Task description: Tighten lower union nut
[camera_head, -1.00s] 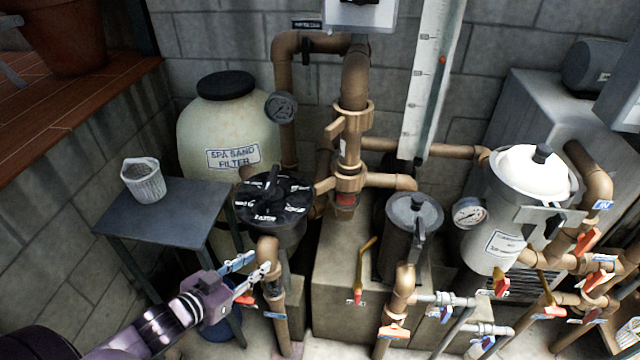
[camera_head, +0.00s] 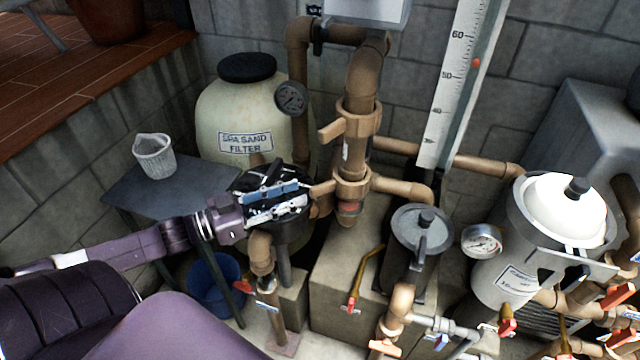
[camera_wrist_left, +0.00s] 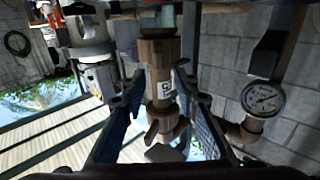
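The lower union nut (camera_head: 351,184) is a brown ring with a lug pointing left, low on the vertical brown pipe in the head view. The upper union nut (camera_head: 358,118) is a similar ring above it. My left gripper (camera_head: 306,198) is open and empty, over the black valve top, with its fingertips pointing at the lower nut's lug and just left of it. Contact cannot be told. In the left wrist view, the two fingers (camera_wrist_left: 158,105) stand apart, with the labelled pipe and a lugged brown nut (camera_wrist_left: 165,130) beyond them; which nut that is I cannot tell. My right gripper is out of view.
The black multiport valve (camera_head: 284,228) is under my left gripper. The spa sand filter (camera_head: 235,112) stands behind it. A pressure gauge (camera_head: 291,97) is left of the pipe. A dark table (camera_head: 195,185) bears a grey basket (camera_head: 154,156). A grey strainer pot (camera_head: 420,230) stands to the right.

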